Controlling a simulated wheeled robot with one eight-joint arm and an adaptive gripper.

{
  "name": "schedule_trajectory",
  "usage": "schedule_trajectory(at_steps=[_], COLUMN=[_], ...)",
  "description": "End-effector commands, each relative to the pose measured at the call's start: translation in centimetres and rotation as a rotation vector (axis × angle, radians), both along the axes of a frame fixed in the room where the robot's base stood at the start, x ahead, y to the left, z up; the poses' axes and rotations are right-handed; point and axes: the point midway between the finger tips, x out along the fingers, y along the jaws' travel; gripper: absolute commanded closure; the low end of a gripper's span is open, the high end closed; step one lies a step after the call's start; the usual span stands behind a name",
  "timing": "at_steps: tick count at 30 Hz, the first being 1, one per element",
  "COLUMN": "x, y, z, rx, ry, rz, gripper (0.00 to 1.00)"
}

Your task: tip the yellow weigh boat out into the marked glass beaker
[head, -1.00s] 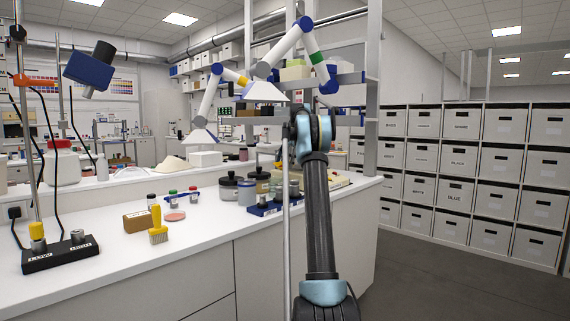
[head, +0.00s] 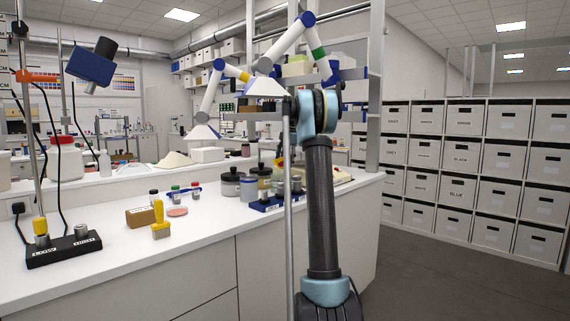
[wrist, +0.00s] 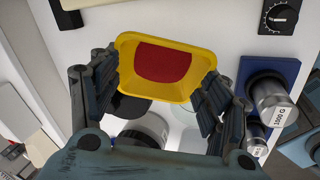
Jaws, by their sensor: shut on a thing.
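The yellow weigh boat (wrist: 190,98) is in the wrist view, with dark red powder (wrist: 162,63) in it. My gripper (wrist: 160,80) is shut on the boat, one finger at each side. The boat is above the white bench, over dark-lidded jars (wrist: 140,135) that it partly covers. The powder lies inside the boat's rim. I cannot pick out the marked glass beaker in either view.
A blue stand (wrist: 268,72) holds metal weights (wrist: 272,100), one marked 1000 G, right of my gripper. The bench's front left is largely clear.

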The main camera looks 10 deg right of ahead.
Motion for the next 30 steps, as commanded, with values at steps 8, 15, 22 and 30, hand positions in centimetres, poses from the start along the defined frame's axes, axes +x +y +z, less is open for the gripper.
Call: schedule_trajectory(at_steps=[8, 15, 22, 30], x=[-1.0, -1.7, -2.4, -3.2], y=[0.5, 1.0, 1.4, 1.9], z=[0.5, 0.9, 1.3, 1.9], rx=[-0.045, -0.091, -0.148, -0.233], ry=[-0.071, -0.148, -0.239, -0.380], rz=[-0.001, 0.001, 0.001, 0.001], gripper=[0.45, 0.45, 0.45, 0.45])
